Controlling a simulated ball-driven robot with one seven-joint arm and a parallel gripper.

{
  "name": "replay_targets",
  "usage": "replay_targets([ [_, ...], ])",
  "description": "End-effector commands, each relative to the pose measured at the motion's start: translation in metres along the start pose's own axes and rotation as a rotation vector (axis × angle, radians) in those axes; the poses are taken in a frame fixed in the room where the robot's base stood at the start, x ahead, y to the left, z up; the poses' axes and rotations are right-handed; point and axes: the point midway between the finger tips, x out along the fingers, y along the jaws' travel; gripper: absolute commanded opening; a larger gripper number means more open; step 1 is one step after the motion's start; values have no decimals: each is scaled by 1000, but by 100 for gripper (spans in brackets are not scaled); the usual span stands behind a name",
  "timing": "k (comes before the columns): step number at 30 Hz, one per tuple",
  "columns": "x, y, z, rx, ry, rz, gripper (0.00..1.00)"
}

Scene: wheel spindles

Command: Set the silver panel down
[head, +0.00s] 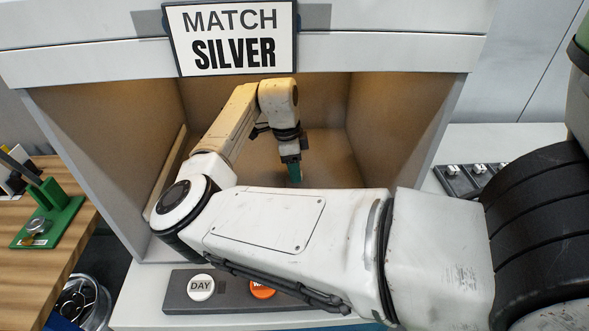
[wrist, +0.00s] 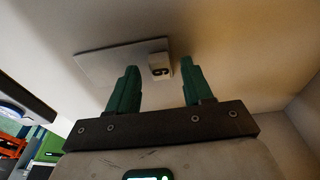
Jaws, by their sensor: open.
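My gripper (head: 294,172) reaches down inside the lit booth, near its floor. In the wrist view its two green fingers (wrist: 159,66) are spread apart. A flat, pale panel (wrist: 106,62) lies just beyond the fingertips, with a small light block (wrist: 158,72) bearing a dark mark near its right end. The block shows between the fingers, with a gap visible on either side. The panel appears to rest flat on the booth floor, but its colour is hard to judge in the warm light. In the head view I cannot make out the panel; my arm covers much of the floor.
A button box (head: 230,304) with DAY and orange buttons stands in front. A dark rack (head: 468,180) is at right. A green stand (head: 50,215) is on the wooden table at left.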

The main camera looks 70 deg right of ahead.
Motion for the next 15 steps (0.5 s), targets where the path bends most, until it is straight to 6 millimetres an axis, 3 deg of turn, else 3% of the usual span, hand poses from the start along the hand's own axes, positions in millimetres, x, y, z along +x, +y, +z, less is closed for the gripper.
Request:
replay_targets([
  [15, -95, -1, 0, 1, -2, -4, 50],
])
